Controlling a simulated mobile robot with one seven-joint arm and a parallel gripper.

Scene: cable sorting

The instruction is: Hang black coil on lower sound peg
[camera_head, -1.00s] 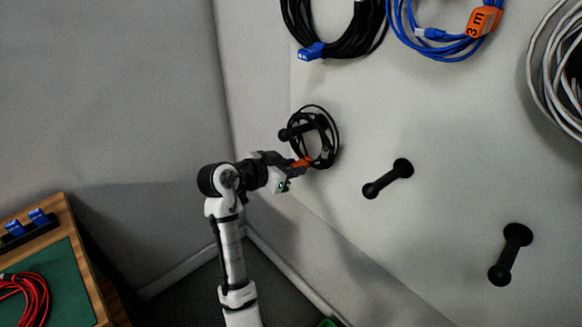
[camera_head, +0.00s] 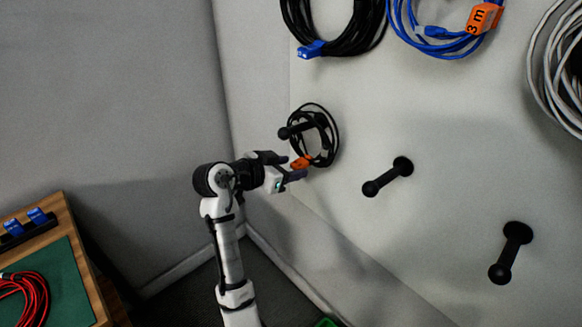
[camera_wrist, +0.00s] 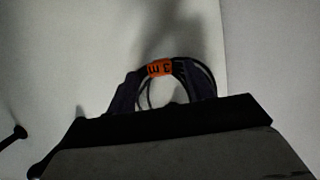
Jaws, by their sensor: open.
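The black coil (camera_head: 333,127) hangs on the lower left peg (camera_head: 298,130), whose knobbed end sticks out through the loop. An orange label (camera_head: 301,162) is wrapped around the coil's lower part. My gripper (camera_head: 296,168) is open, just below and left of the coil, with its fingers by the label. In the wrist view the open fingers (camera_wrist: 165,92) stand on both sides of the orange label (camera_wrist: 160,68), with the coil (camera_wrist: 204,78) beyond. Whether a finger still touches the coil cannot be told.
Two empty black pegs (camera_head: 388,177) and (camera_head: 512,252) stick out to the right. A black cable with a blue plug (camera_head: 312,49), a blue cable (camera_head: 437,45) and a grey cable (camera_head: 541,75) hang above. A table (camera_head: 80,262) with a red cable (camera_head: 36,294) stands lower left.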

